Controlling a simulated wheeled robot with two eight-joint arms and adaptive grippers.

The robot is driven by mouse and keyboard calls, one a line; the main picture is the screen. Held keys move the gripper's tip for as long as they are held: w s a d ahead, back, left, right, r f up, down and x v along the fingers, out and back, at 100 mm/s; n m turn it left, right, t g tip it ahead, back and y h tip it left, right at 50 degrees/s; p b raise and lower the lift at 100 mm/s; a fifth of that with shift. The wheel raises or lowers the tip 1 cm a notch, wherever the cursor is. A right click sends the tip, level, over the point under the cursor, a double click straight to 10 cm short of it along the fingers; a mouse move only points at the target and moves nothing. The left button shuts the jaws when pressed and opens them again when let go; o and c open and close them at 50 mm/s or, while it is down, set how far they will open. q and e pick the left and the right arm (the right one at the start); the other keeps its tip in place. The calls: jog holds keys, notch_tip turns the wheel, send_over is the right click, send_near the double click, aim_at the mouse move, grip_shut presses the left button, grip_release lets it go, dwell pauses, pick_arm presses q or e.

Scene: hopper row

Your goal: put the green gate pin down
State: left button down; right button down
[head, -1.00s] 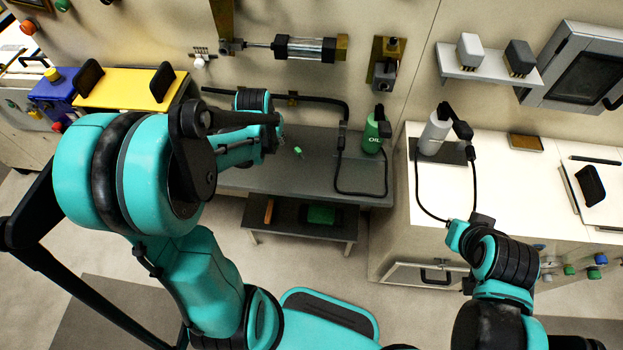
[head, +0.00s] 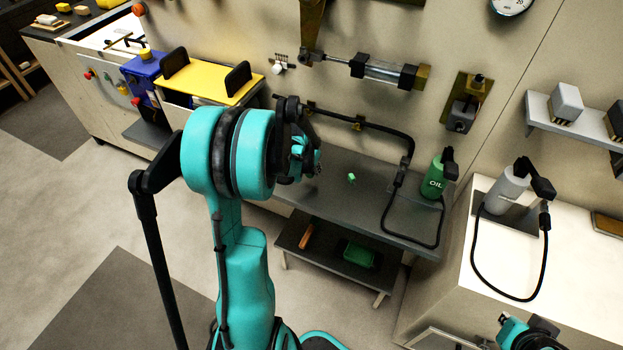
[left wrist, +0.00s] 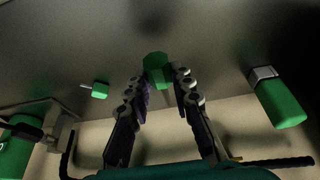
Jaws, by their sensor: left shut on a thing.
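My left gripper (left wrist: 162,85) is shut on a green gate pin (left wrist: 157,68), whose green end shows between the fingertips. In the head view my left arm hides most of this gripper, and the held pin cannot be made out. A second small green piece with a thin metal stem (left wrist: 98,89) lies on the grey bench, apart from the gripper. It also shows in the head view (head: 351,178). My right gripper (head: 543,325) is at the lower right edge of the head view. Its fingers do not show clearly.
The grey bench (head: 345,205) carries a green oil bottle (head: 433,177) and a black hose (head: 385,215). A green part with a metal band (left wrist: 278,98) shows in the wrist view. A lower shelf holds a green tray (head: 358,255). A grey bottle (head: 506,190) stands on the white counter.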

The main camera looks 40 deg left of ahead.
pick_arm(q)
notch_tip(320, 180, down, 4)
jog(key=shift+a+f+b, duration=0.1)
jog(key=shift+f+b, duration=0.05)
jog(key=shift+b, duration=0.8)
jog(key=c, duration=1.3)
grip_release()
